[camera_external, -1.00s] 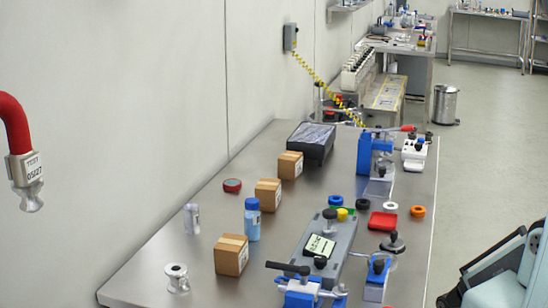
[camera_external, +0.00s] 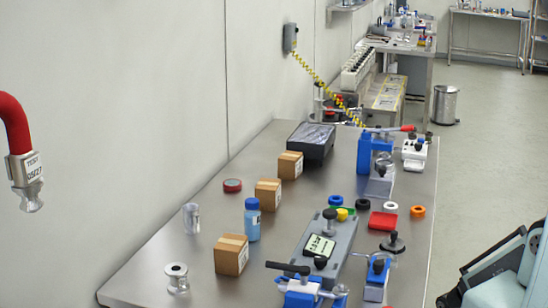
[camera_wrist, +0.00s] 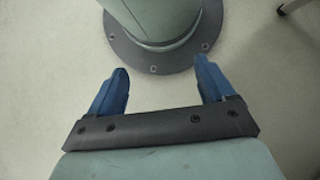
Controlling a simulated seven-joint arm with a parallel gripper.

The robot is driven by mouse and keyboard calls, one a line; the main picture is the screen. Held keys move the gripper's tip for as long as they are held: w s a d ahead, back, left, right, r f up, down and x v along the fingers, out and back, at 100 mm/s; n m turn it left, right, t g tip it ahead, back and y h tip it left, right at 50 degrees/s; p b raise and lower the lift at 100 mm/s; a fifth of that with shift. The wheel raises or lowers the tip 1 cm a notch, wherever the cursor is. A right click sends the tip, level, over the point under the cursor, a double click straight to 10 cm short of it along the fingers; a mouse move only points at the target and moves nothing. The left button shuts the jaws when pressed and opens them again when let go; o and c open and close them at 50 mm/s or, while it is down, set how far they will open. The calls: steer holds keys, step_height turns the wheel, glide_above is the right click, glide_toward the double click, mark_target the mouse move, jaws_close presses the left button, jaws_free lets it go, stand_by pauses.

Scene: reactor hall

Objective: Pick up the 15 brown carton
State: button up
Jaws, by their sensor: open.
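Three brown cartons stand in a row on the left half of the metal bench: a near one (camera_external: 231,255), a middle one (camera_external: 268,193) and a far one (camera_external: 290,165). I cannot read a number 15 on any of them. My gripper (camera_wrist: 161,66) shows in the wrist view with its two blue fingers apart and nothing between them. It faces the floor and my base, with no carton in that view. In the external view only part of my arm shows at the lower right, off the bench, and I cannot make out the gripper there.
A blue bottle (camera_external: 252,220) stands right beside the near carton. A clear cylinder (camera_external: 191,218) and a metal spool (camera_external: 177,278) stand to its left. A black bin (camera_external: 311,145) is behind the far carton. Blue and grey fixtures (camera_external: 318,246) fill the bench's right side.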

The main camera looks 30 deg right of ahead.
steer(key=shift+o, duration=1.4)
steer(key=shift+w, duration=0.1)
